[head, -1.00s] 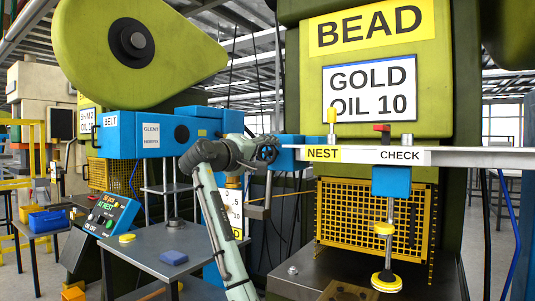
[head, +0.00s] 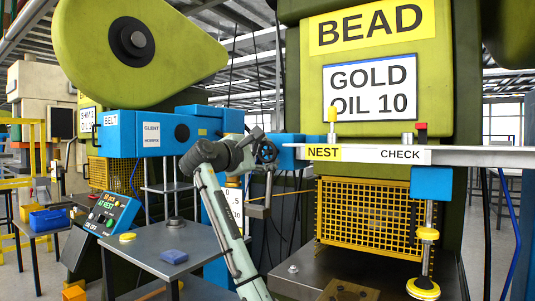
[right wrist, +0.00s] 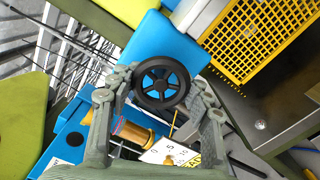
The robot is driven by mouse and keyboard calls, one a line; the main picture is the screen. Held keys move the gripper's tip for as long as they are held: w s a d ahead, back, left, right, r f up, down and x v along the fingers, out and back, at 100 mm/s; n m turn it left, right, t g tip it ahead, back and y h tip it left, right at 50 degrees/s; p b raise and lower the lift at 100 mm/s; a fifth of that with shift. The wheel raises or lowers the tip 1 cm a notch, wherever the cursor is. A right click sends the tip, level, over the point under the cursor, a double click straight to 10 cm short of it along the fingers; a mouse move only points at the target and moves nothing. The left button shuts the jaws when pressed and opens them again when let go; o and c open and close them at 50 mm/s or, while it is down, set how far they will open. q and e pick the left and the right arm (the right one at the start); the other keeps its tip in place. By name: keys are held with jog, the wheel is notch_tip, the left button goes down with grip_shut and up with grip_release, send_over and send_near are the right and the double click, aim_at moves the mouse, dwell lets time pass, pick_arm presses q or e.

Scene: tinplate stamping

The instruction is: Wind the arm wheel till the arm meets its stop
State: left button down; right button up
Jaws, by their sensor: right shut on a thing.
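The arm's blue carriage (head: 431,184) hangs on the rail (head: 470,156), at the right end of the NEST–CHECK label (head: 366,153). A rod with a yellow collar and yellow pad hangs below it. I cannot make out a stop touching the carriage. My left gripper is not in view.
The rail runs on to the right, past the carriage.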

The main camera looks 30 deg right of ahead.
jog(key=n, duration=0.4)
jog(key=shift+f+n, duration=0.1)
jog(key=shift+n, duration=0.2)
jog(key=n, duration=0.3)
jog(key=shift+n, duration=0.4)
jog(key=n, duration=0.7)
jog(key=shift+s+f, duration=0.1)
jog(key=shift+s, duration=0.05)
jog(key=n, duration=0.3)
jog(key=shift+s+d+n, duration=0.1)
jog(key=shift+d+n, duration=0.05)
jog(key=shift+n, duration=0.25)
jog(key=n, duration=0.5)
jog(key=shift+s+d+r, duration=0.1)
jog(key=shift+s+r, duration=0.05)
jog(key=shift+r, duration=0.2)
jog(key=n, duration=0.5)
jog(key=shift+r, duration=0.1)
jog(key=shift+n, duration=1)
jog(key=shift+f, duration=0.2)
